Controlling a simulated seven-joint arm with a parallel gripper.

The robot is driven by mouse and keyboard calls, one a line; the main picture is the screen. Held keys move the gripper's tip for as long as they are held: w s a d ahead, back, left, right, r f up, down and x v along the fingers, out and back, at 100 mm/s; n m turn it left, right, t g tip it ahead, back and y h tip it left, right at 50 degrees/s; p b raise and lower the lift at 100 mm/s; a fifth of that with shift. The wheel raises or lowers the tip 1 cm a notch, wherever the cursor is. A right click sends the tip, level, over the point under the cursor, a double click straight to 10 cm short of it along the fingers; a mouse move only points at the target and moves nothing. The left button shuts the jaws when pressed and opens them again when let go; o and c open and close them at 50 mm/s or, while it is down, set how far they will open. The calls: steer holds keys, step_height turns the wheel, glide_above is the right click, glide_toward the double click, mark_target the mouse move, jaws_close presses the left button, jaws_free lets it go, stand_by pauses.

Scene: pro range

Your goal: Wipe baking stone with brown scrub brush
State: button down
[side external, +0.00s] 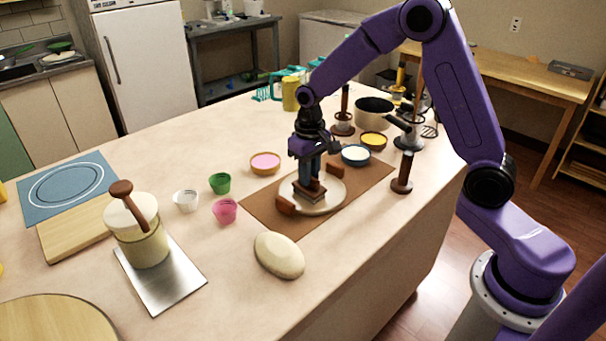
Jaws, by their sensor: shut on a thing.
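The baking stone (331,203) appears as a round, pale disc lying on a brown mat (262,217) near the middle of the counter. My gripper (311,179) points down over the disc and is shut on the brown scrub brush (309,192). The brush is low over the disc and looks to be touching it, though the contact is hard to make out. The fingers and wrist hide part of the brush and the far side of the disc. Brown blocks sit at the disc's near-left edge (285,207) and far-right edge (335,171).
Behind the disc are bowls with pink (265,162), white (356,154) and yellow (373,139) contents. A brown-based stand (402,186) is close on the right. A pale oval lump (279,255) lies in front; small cups (220,183) stand left. The front-right counter is clear.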

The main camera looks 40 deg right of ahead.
steer(key=shift+w+d, duration=0.15)
steer(key=shift+d, duration=1.7)
steer(key=shift+w+d, duration=0.15)
steer(key=shift+d, duration=1.7)
steer(key=shift+s+a, duration=0.15)
steer(key=shift+a, duration=1.65)
steer(key=shift+s+a, duration=0.15)
steer(key=shift+a, duration=1.6)
steer(key=shift+s+a, duration=0.15)
steer(key=shift+a, duration=1.65)
steer(key=shift+w+a, duration=0.1)
steer(key=shift+w, duration=0.55)
steer(key=shift+w+d, duration=0.15)
steer(key=shift+d, duration=1.65)
steer(key=shift+w+d, duration=0.2)
steer(key=shift+d, duration=1.65)
steer(key=shift+w+d, duration=0.15)
steer(key=shift+d, duration=1.65)
steer(key=shift+s+a, duration=0.15)
steer(key=shift+a, duration=1.7)
steer(key=shift+s+a, duration=0.2)
steer(key=shift+a, duration=1.6)
steer(key=shift+s+a, duration=0.15)
steer(key=shift+a, duration=1.7)
step_height(320, 180, up, 8)
steer(key=shift+d+r, duration=0.1)
